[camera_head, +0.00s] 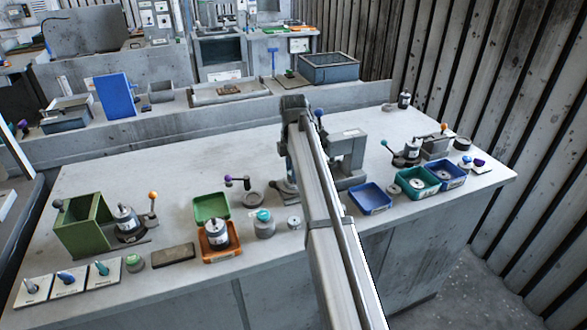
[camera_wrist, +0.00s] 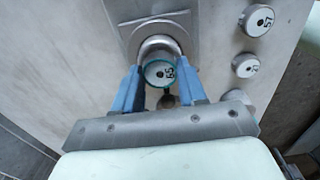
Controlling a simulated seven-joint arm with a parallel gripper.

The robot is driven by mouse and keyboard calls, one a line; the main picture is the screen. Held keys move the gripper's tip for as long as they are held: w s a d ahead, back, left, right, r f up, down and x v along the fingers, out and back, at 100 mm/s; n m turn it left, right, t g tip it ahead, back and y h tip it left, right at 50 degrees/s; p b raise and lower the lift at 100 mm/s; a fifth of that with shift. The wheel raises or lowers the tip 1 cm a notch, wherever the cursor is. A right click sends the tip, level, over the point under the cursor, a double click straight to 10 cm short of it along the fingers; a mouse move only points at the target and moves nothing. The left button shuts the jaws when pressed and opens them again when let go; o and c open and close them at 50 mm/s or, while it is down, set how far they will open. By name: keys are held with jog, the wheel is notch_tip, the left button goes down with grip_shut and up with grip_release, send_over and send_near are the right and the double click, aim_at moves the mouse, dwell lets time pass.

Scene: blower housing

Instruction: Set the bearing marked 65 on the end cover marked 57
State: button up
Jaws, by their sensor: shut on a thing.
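In the wrist view, my gripper (camera_wrist: 160,76) has its two blue fingers closed on the bearing marked 65 (camera_wrist: 159,72), a small round piece with a pale face and a teal rim. Its marked face is turned to the camera. It is in front of a round grey metal part, and I cannot tell whether they touch. The end cover marked 57 (camera_wrist: 258,20) is a pale disc with a dark centre hole, at the upper right, apart from my gripper. In the head view, my arm hides the fingertips and the bearing.
Another marked disc (camera_wrist: 246,65) sits below cover 57 in the wrist view; its number is unclear. In the head view, a blue bin (camera_head: 370,198), a green box (camera_head: 84,226) and an orange bin (camera_head: 219,256) stand on the bench. The bench's back left is clear.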

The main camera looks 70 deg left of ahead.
jog(key=shift+f, duration=0.5)
jog(key=o, duration=1.6)
jog(key=shift+r, duration=0.1)
jog(key=shift+r, duration=3.65)
